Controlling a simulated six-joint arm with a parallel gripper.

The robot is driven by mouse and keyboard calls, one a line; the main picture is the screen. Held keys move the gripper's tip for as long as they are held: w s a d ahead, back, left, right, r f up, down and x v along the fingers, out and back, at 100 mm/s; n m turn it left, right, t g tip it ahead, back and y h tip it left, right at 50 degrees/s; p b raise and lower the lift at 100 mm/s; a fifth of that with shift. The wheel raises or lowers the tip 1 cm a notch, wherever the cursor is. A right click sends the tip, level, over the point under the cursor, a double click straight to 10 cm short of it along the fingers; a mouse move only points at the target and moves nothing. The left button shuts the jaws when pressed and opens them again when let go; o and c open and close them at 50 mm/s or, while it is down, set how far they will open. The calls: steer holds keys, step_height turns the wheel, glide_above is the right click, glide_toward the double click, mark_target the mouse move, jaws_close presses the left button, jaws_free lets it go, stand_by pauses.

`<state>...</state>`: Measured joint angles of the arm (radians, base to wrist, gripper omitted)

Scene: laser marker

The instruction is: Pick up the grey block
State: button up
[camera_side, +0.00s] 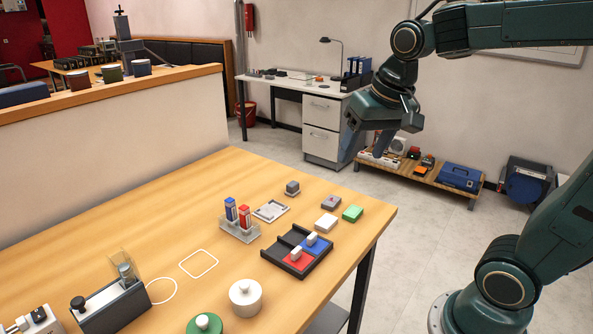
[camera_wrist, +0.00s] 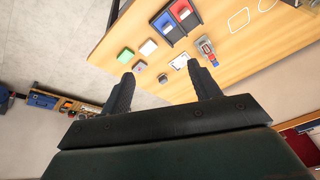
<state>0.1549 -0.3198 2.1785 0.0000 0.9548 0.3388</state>
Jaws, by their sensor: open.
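Near the block lie a grey piece with a red spot (camera_side: 331,202), a white block (camera_side: 326,222), a green block (camera_side: 352,213) and a flat pale plate (camera_side: 271,211). A clear stand (camera_side: 238,231) and a dark tray (camera_side: 272,257) are nearer. A low partition (camera_side: 120,130) stands at the left.

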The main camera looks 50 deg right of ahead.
steer(key=w+d+f+m+g, duration=0.3)
steer(key=w+d+f+m, duration=0.8)
steer(key=w+d, duration=0.5)
step_height(320, 180, down, 3)
steer(key=shift+w+d+r+m+g+y, duration=0.15)
steer(key=shift+w+d+m+g+y, duration=0.2)
steer(key=shift+d, duration=0.85)
glide_above(331, 201)
steer(key=shift+w+d+f, duration=0.1)
steer(key=shift+d+f, duration=0.05)
steer(key=shift+f, duration=4.15)
steer(key=shift+f, duration=2.6)
